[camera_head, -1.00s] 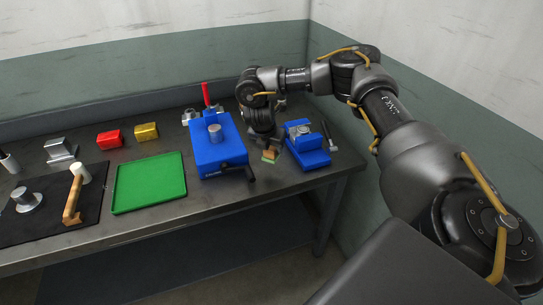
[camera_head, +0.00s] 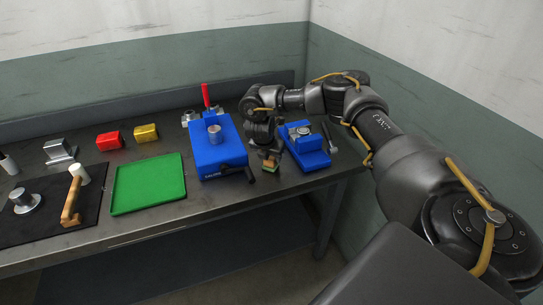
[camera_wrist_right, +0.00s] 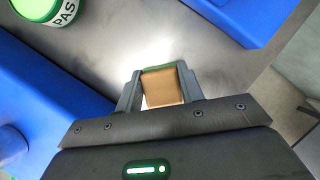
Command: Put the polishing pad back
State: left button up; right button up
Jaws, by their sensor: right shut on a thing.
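The polishing pad is a small block with a tan face and a green layer (camera_head: 269,164). It also shows between the fingers in the right wrist view (camera_wrist_right: 163,88). My right gripper (camera_head: 267,151) is shut on it, with one finger on each side. The pad is over the strip of table between the blue press and the blue fixture, near the front edge. I cannot tell how far it is above the table. My left gripper is not in view.
The blue press (camera_head: 218,152) with a dark handle stands left of the gripper, the blue fixture (camera_head: 308,158) right of it. A green-topped can (camera_wrist_right: 62,8) shows in the wrist view. A green tray (camera_head: 148,184) lies farther left.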

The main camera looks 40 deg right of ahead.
jog(key=shift+f, duration=0.1)
jog(key=o, duration=1)
jog(key=shift+o, duration=0.2)
jog(key=p+v, duration=0.1)
jog(key=v, duration=1.1)
jog(key=shift+p, duration=0.3)
jog(key=shift+a, duration=0.1)
